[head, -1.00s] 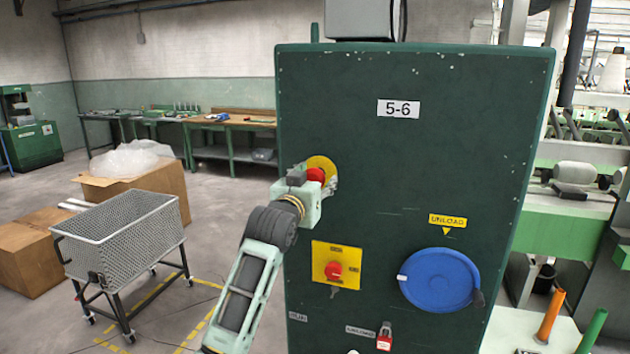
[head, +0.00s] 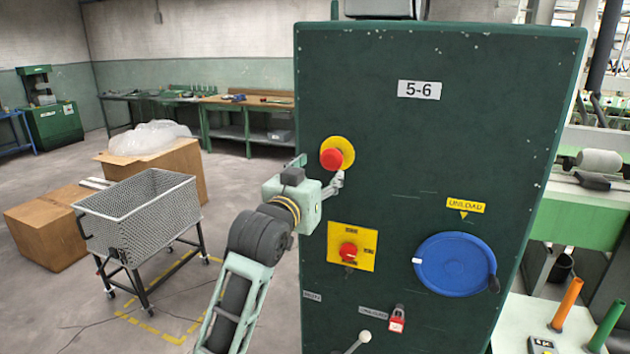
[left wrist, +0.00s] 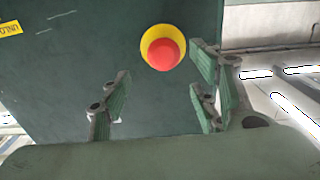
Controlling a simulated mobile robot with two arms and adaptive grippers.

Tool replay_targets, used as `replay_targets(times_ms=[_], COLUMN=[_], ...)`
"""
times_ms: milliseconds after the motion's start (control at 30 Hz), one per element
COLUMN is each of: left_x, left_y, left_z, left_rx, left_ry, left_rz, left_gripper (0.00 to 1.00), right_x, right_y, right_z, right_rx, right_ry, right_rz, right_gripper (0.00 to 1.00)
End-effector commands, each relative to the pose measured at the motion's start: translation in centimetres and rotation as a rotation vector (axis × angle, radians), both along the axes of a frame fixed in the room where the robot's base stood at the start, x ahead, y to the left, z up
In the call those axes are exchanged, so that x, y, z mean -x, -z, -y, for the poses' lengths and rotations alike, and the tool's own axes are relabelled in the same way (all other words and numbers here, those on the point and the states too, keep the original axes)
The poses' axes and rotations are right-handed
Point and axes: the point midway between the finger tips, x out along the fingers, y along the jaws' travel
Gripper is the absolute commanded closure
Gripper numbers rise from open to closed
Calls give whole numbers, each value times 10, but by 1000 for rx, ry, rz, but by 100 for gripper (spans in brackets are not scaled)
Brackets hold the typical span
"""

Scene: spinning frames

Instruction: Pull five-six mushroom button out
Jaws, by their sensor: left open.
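The cabinet (head: 440,130) labelled 5-6 carries a red mushroom button (head: 331,158) on a round yellow plate near its upper left edge. The same button (left wrist: 163,54) shows fully in the left wrist view, beyond the gap between the fingers. My left gripper (head: 338,183) is just below the button in the head view, apart from it. In the left wrist view the left gripper (left wrist: 160,95) is open and empty. A second red button (head: 348,251) sits on a square yellow plate lower on the panel. My right gripper is not in view.
A blue round handwheel (head: 455,264) is on the panel's lower right, under an UNLOAD label (head: 466,207). A wire-mesh cart (head: 140,220) and cardboard boxes (head: 45,225) stand on the floor to the left.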

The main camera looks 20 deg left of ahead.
Motion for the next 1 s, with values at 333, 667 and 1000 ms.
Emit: replay_targets(times_ms=[333,667,1000], left_x=[21,21,-6], left_y=[0,0,131], left_z=[0,0,-1], left_rx=[0,0,-13], left_ry=[0,0,-3], left_rz=[-1,-1,-169], left_gripper=[44,44,44], right_x=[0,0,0], right_y=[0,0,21], right_z=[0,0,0], right_rx=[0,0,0], right_ry=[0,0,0], right_rz=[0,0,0], right_gripper=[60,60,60])
